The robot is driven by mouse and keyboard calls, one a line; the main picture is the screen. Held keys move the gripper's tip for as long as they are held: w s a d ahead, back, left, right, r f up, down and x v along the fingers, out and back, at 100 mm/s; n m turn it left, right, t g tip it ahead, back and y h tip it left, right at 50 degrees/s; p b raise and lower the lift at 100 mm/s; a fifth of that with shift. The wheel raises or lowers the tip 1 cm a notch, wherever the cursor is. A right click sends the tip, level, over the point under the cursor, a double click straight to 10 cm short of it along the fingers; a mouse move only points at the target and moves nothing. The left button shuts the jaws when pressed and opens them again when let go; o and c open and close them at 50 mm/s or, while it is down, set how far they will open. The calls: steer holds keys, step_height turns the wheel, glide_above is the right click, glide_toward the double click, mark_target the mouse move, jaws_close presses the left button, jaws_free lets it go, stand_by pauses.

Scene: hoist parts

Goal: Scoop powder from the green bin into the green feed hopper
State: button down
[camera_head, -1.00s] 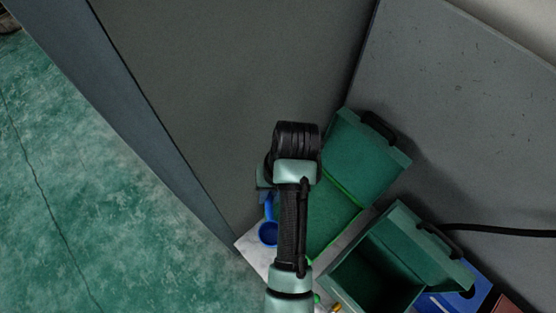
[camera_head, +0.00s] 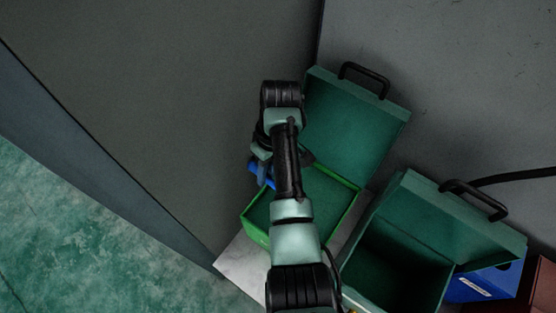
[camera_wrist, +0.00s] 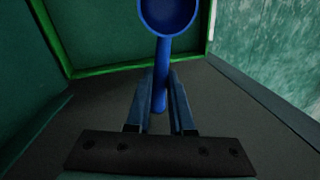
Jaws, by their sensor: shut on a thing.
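My gripper (camera_head: 264,158) is shut on the handle of a blue scoop (camera_head: 261,174), at the back left of a bright-green-rimmed open box (camera_head: 296,243). In the wrist view my gripper (camera_wrist: 160,100) grips the scoop's handle, and the round bowl (camera_wrist: 168,14) points away from it. The bowl looks empty, with no powder visible in it. The green rim (camera_wrist: 140,67) shows behind the scoop. A second, deeper dark-green box (camera_head: 400,262) stands open to the right. I cannot tell for certain which is the bin and which the hopper. My arm hides part of the first box.
Both boxes have raised lids with black handles (camera_head: 365,78). A blue box (camera_head: 487,284) and a reddish-brown box (camera_head: 540,290) stand at the right. A grey wall rises close behind. A black cable (camera_head: 515,174) runs to the right. Green floor is free at lower left.

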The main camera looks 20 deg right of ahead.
steer(key=s+d+f+n+t+y+b, duration=0.1)
steer(key=d+f+n+t+y+b, duration=0.1)
steer(key=d+f+t+y+b, duration=0.1)
steer(key=shift+s+d+f+n+t+b, duration=0.2)
steer(key=shift+d+f+n+t+b, duration=0.1)
steer(key=shift+d+f+t+b, duration=0.4)
stand_by(0.5)
steer(key=shift+a, duration=0.15)
stand_by(0.9)
step_height(320, 180, up, 7)
steer(key=p, duration=0.6)
steer(key=shift+s+a+p, duration=0.1)
steer(key=shift+p, duration=0.2)
